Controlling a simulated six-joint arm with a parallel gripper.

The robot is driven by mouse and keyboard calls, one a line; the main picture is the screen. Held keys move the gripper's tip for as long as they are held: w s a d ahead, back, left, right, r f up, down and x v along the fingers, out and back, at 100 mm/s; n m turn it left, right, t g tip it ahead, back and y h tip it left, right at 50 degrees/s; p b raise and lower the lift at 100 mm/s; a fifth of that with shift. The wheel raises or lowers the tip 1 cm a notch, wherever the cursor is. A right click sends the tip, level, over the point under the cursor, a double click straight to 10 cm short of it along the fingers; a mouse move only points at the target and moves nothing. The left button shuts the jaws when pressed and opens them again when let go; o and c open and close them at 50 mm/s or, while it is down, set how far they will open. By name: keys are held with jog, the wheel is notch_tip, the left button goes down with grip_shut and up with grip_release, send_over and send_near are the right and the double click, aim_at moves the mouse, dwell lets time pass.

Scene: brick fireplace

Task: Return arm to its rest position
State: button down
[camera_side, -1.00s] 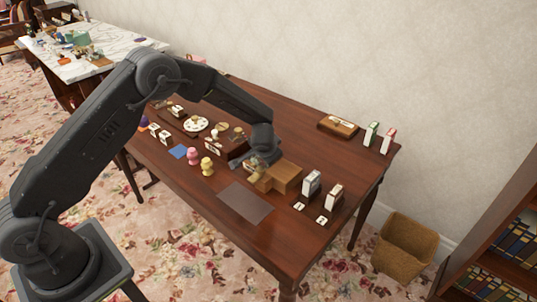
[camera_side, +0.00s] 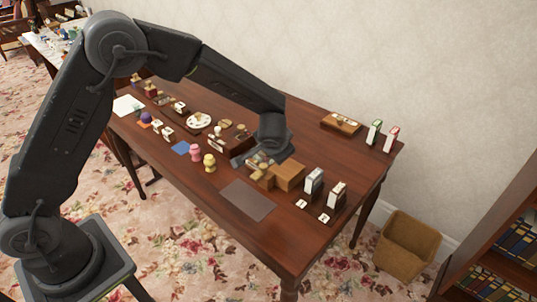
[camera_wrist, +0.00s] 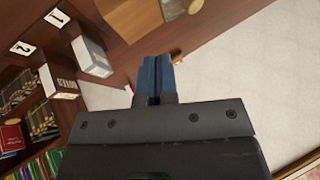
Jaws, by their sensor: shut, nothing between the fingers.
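My gripper (camera_wrist: 153,80) shows in the wrist view with its two blue fingers together and nothing between them. In the side view my gripper (camera_side: 266,158) hangs over the dark wooden table (camera_side: 225,180), near a wooden stepped block (camera_side: 288,176). The fingertips are hard to make out there, and I cannot tell the exact gap above the table. My arm reaches from its base at the lower left, over the table.
Two white boxes (camera_side: 314,181) stand right of the block beside number cards (camera_side: 323,218). Pink and yellow figures (camera_side: 209,163) stand left of a dark mat (camera_side: 247,200). A wooden tray (camera_side: 341,123) and two cartons (camera_side: 375,133) are at the back. A wicker basket (camera_side: 407,245) is on the floor.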

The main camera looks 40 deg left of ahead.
jog(key=s+a+r+n+h, duration=0.15)
jog(key=s+a+r, duration=0.25)
jog(key=s+r, duration=1)
jog(key=s+r+h, duration=0.1)
jog(key=s+r, duration=0.1)
jog(key=s, duration=0.6)
jog(key=s+r+h, duration=0.2)
jog(key=s+r, duration=0.1)
jog(key=s, duration=0.6)
jog(key=shift+d+r, duration=0.15)
jog(key=shift+d, duration=0.15)
jog(key=c, duration=1.8)
grip_release()
